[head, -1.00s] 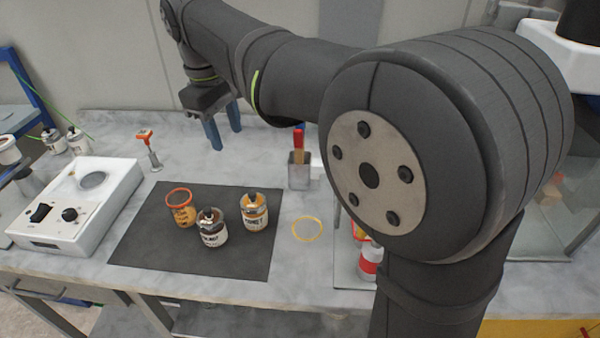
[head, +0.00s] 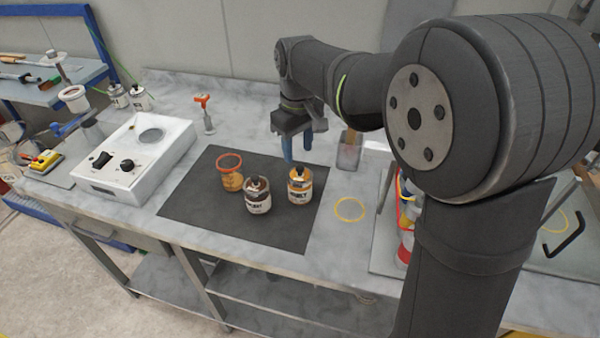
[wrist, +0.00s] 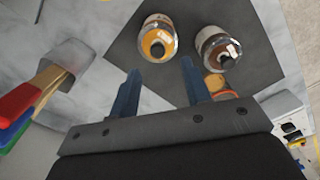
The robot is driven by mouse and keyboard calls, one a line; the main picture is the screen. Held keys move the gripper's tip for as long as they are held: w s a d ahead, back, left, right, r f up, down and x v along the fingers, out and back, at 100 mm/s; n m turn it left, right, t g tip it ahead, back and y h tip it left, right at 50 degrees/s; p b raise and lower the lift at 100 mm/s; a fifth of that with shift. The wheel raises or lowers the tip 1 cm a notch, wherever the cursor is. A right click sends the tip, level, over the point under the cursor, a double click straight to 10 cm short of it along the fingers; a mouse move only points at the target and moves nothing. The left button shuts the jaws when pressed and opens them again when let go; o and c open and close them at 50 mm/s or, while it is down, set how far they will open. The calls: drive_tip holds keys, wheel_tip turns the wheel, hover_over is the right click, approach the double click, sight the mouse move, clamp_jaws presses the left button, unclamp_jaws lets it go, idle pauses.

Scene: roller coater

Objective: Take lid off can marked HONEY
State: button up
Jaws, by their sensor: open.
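Three containers stand upright on a dark mat (head: 190,210). The right can (head: 299,188) has an amber band, a white label and a lid with a black knob; its print is small but looks like HONEY. In the wrist view this amber can (wrist: 158,40) lies just beyond my fingertips. The middle can (head: 258,198) is brown with a white label; it also shows in the wrist view (wrist: 217,48). An orange-rimmed cup (head: 231,175) stands at left. My gripper (head: 298,146) is open and empty, fingers pointing down, behind and above the amber can, apart from it.
A grey holder (head: 349,153) with coloured handles stands right of my gripper. A yellow ring (head: 349,209) lies right of the mat. A white hotplate-like device (head: 135,155) and an orange-topped tool (head: 207,114) are at left. The mat's front is clear.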

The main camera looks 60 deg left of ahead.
sight(300, 166)
wheel_tip(300, 166, down, 5)
drive_tip(key=shift+w+d+f, duration=0.1)
drive_tip(key=shift+w+d, duration=0.05)
clamp_jaws()
